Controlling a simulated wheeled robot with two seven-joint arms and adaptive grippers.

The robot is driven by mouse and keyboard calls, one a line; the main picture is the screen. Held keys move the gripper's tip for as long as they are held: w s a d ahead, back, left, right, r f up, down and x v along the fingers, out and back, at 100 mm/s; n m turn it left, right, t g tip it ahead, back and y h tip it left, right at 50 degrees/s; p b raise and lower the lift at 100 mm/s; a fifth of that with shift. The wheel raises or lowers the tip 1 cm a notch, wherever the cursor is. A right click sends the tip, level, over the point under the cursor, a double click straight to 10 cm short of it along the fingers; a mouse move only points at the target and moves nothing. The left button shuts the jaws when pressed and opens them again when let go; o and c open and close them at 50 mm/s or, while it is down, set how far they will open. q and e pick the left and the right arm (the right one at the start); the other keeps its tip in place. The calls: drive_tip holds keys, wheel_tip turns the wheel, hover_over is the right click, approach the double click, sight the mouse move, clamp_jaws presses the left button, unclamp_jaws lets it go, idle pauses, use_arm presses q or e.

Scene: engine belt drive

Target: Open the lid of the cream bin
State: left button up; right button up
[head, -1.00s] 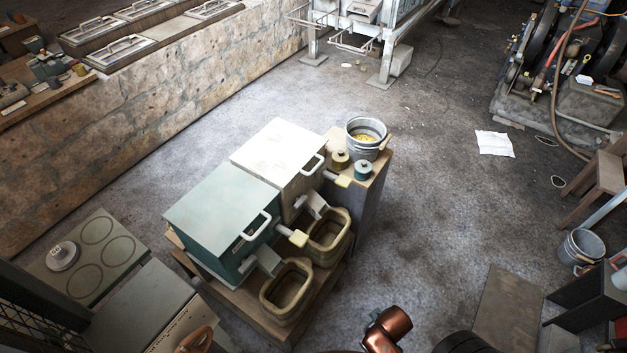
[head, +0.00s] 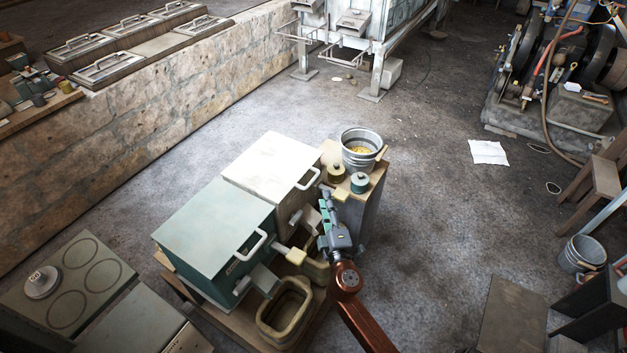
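The cream bin (head: 268,166) stands behind the green bin (head: 213,232) on a low wooden stand. Its pale lid lies flat and closed, with a white bar handle (head: 309,178) at its right front edge. My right gripper (head: 326,194) is just right of the cream bin, near the handle and apart from it as far as I can see. Its fingers are seen from above and overlap, so their opening is unclear. The gripper hides part of the rear brown tub (head: 314,270). My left gripper is out of view.
A metal bucket (head: 361,148) with yellow contents, a yellow-brown tin (head: 336,172) and a teal tin (head: 359,183) stand close right of the cream bin. A front tub (head: 284,311) sits below the green bin.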

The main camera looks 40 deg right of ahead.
sight(314, 178)
drive_tip(key=shift+n+t+y, duration=0.4)
drive_tip(key=shift+n, duration=0.2)
drive_tip(key=x, duration=0.3)
drive_tip(key=a+x, duration=0.1)
drive_tip(key=x, duration=0.2)
drive_tip(key=r+x, duration=0.1)
drive_tip(key=x, duration=0.2)
drive_tip(key=shift+w+a, duration=0.25)
drive_tip(key=shift+a, duration=0.2)
drive_tip(key=shift+c, duration=0.5)
clamp_jaws()
